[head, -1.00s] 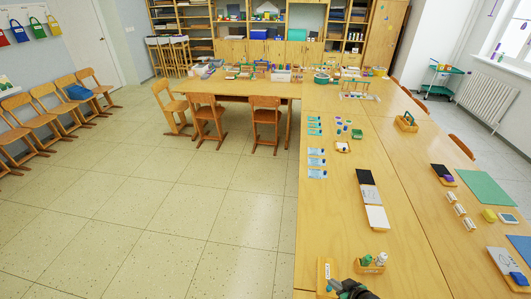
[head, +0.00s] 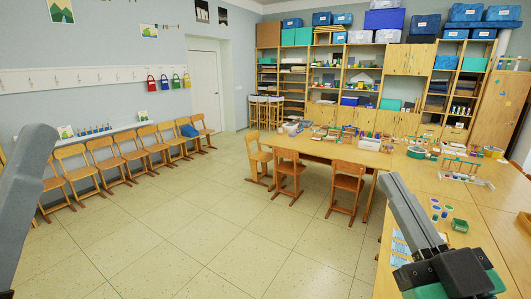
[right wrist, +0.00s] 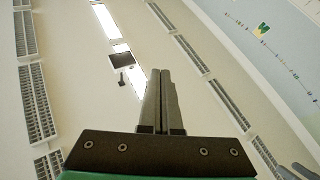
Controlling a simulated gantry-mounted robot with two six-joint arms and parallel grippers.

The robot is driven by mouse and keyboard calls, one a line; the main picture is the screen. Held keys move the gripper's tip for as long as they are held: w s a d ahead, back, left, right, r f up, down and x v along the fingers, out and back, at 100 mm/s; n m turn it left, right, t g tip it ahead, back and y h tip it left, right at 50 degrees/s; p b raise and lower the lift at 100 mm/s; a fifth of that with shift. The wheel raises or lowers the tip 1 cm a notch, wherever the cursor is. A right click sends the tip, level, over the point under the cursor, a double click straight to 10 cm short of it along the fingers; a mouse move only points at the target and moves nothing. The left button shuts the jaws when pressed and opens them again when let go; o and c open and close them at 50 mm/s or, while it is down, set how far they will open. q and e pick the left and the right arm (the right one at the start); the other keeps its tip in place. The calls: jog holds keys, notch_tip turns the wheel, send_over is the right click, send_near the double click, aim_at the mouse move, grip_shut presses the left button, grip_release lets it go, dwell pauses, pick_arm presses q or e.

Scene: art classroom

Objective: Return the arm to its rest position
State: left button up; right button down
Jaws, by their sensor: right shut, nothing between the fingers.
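My right gripper (head: 392,182) is at the lower right of the head view, raised in front of the long table (head: 375,245), with its grey fingers pointing up. In the right wrist view its fingers (right wrist: 161,72) lie side by side, shut and empty, against the pale ceiling. A grey link of my own shows at the left edge of the head view; my left gripper is not in view.
Wooden chairs (head: 287,172) stand by the back table, and a row of chairs lines the left wall. The floor (head: 215,225) is clear.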

jog(key=s+r+m+t, duration=0.2)
jog(key=s+r+t, duration=0.2)
jog(key=s+r, duration=0.55)
notch_tip(320, 180, up, 22)
jog(key=s+d+m+p, duration=0.1)
jog(key=p, duration=2.1)
jog(key=shift+s+f+h, duration=0.2)
jog(key=shift+h, duration=0.2)
